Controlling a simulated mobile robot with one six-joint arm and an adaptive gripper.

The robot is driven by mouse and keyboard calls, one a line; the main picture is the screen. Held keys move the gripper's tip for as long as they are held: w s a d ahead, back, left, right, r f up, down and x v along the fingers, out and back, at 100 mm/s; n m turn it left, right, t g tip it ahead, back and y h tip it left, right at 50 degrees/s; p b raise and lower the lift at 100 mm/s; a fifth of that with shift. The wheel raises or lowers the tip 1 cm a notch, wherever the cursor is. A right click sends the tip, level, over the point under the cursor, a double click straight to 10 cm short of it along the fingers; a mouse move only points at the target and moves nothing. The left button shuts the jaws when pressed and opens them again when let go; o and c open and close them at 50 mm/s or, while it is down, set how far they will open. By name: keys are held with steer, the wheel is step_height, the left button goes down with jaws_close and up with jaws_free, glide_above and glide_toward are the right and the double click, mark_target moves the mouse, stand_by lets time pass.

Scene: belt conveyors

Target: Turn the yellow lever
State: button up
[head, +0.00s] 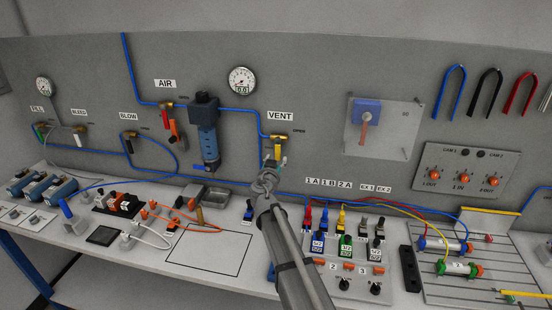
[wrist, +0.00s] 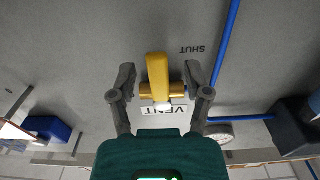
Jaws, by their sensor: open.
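The yellow lever (head: 278,149) hangs down from a brass valve on the grey wall panel, under the VENT label (head: 280,115). My gripper (head: 273,163) is at the lever's lower part in the head view and partly hides it. In the wrist view, which is upside down, the yellow lever (wrist: 157,70) stands between the two fingers of my open gripper (wrist: 160,76). A gap shows on each side, and the fingers do not appear to touch it. The word SHUT (wrist: 196,49) is on the panel near the lever's free end.
A blue hose (head: 240,109) runs to the valve. A gauge (head: 242,80) and a blue filter unit (head: 207,130) are on the panel to the left. Below, the bench holds a block of colored plugs (head: 340,245).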

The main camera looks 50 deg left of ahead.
steer(key=v, duration=1)
steer(key=shift+s, duration=0.2)
steer(key=shift+d, duration=0.1)
